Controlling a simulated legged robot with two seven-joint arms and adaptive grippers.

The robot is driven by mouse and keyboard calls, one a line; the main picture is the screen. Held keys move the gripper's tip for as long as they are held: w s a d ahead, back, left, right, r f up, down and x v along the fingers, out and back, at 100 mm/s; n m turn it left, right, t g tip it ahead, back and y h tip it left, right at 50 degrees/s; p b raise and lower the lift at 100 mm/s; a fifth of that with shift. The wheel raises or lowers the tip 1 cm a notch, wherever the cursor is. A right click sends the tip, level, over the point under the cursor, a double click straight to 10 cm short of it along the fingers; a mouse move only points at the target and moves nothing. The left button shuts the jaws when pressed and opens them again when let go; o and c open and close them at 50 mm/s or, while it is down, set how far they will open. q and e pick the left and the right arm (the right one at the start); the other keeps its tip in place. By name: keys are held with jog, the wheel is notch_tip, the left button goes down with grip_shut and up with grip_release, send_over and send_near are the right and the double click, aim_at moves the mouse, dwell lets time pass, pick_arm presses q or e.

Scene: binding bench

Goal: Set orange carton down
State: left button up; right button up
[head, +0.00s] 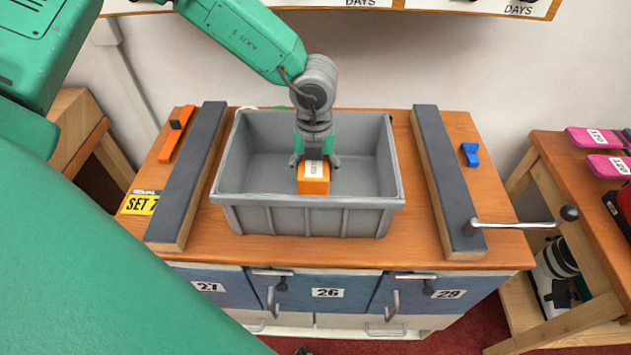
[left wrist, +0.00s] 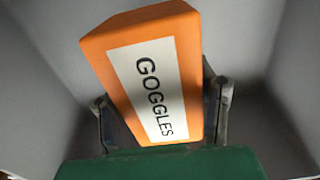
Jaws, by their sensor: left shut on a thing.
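The orange carton (head: 314,186) has a white label and is inside or just over the grey bin (head: 310,215) on the bench, near its front wall. In the left wrist view the carton (left wrist: 110,58) shows its label reading GOGGLES, with grey bin walls around it. My left gripper (head: 315,163) comes down from above and is shut on the carton; its fingers (left wrist: 165,112) are on both sides of it. Whether the carton touches the bin floor cannot be told. My right gripper is not in view.
Dark padded rails (head: 190,170) and (head: 445,175) flank the bin on the wooden bench (head: 210,248). An orange tool (head: 176,134) lies left, a blue clip (head: 470,154) right. A crank handle (head: 520,224) sticks out at the right. Drawers are below.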

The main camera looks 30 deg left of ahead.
pick_arm(q)
jog(key=f, duration=0.1)
jog(key=a+f, duration=0.1)
jog(key=f, duration=0.2)
jog(key=shift+a+f, duration=0.1)
jog(key=shift+a, duration=0.3)
jog(key=o, duration=1)
jog(key=shift+s+d, duration=0.1)
jog(key=shift+d, duration=0.05)
jog(key=shift+c, duration=0.2)
jog(key=o, duration=0.4)
jog(key=shift+d, duration=0.2)
jog(key=shift+d+r, duration=0.2)
jog(key=shift+d, duration=0.2)
jog(key=r, duration=0.3)
jog(key=a+r, duration=0.1)
jog(key=r, duration=0.2)
jog(key=shift+a, duration=0.15)
jog(key=r, duration=0.4)
jog(key=d+r, duration=0.1)
jog(key=r, duration=0.1)
jog(key=shift+a, duration=0.1)
